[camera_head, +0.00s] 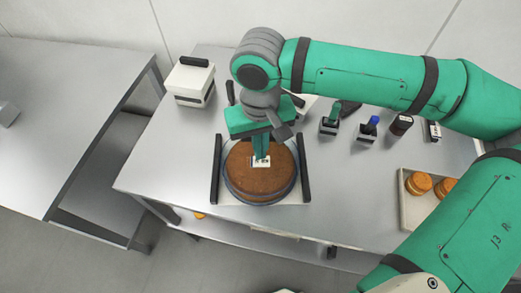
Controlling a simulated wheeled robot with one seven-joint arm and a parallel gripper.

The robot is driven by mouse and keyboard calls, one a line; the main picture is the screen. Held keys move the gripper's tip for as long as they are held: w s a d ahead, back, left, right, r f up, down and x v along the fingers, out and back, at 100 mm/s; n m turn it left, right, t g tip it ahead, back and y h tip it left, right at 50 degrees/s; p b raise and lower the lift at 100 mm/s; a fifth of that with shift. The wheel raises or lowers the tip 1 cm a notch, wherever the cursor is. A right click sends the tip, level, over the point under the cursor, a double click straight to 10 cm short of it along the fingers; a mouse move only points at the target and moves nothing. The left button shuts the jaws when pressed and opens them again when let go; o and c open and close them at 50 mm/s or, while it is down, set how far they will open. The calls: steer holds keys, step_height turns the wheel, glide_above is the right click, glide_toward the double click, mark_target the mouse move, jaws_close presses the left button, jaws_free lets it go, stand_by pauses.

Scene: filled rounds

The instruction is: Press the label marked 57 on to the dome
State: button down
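The dome looks like a brown, low round top (240,184) inside a dark blue-grey ring, on a pale tray with black bars at its left and right. A small white label (261,162) with dark marks shows on or just above the dome's top, near its middle. The marks are too small to read. My gripper (261,154) points straight down over the dome, its narrow green fingers close together and their tips at the label's upper edge. I cannot tell whether the tips touch the label or whether it lies flat on the dome.
A white box with a dark band (192,82) stands at the back left. A green-handled stamp (329,122), a blue-topped stamp (367,128) and a dark cylinder (401,124) stand right of the dome. A pale tray (405,205) holds orange-brown rounds. My arm crosses the right side.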

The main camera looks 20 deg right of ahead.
step_height(320, 180, up, 5)
steer(key=shift+r, duration=0.2)
stand_by(0.6)
stand_by(0.5)
